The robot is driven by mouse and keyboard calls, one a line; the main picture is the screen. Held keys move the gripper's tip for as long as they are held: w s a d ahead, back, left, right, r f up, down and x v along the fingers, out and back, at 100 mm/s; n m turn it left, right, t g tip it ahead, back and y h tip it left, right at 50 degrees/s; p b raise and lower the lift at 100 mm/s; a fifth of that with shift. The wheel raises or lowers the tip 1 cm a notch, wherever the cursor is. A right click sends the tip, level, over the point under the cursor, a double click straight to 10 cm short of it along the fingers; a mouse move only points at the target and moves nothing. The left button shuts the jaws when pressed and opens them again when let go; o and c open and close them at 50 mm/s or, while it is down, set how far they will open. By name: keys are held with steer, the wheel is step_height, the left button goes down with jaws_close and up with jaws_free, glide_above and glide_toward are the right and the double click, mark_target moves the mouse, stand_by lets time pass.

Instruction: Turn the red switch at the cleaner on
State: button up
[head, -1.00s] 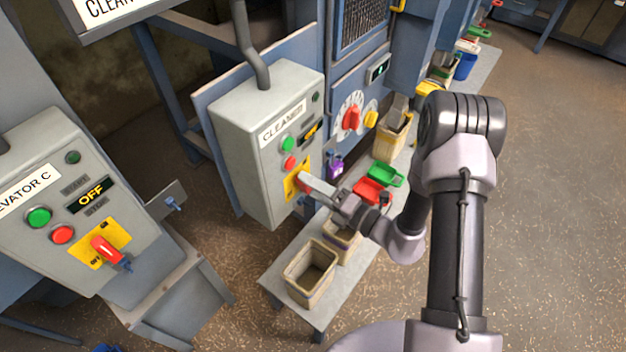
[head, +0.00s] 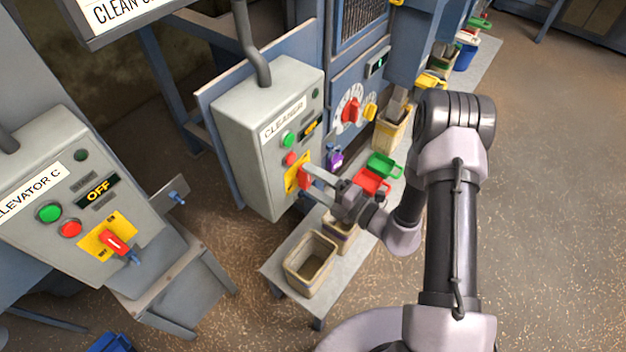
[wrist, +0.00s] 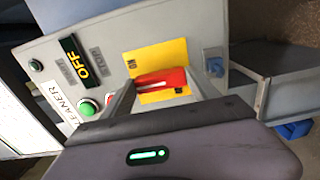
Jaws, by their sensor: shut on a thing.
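The cleaner box (head: 240,150) is a grey control box with a CLEANER label in the head view. Its red switch (head: 304,178) sits on a yellow plate (head: 291,181). My gripper (head: 307,181) is at the switch, with one finger on each side, shut on its handle. In the wrist view the red switch (wrist: 160,78) lies between my fingers in front of the yellow plate (wrist: 150,56), where ON lettering shows. The cleaner's display (wrist: 83,62) reads OFF. The fingers hide part of the switch and plate.
A second box, Elevator C (head: 80,215), stands at left with its own red switch (head: 115,242) and an OFF display. Open floor lies at right.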

steer(key=o, duration=1.4)
steer(key=shift+c, duration=0.2)
steer(key=p+v, duration=0.1)
steer(key=v, duration=1.6)
steer(key=shift+s, duration=0.2)
steer(key=shift+d, duration=0.1)
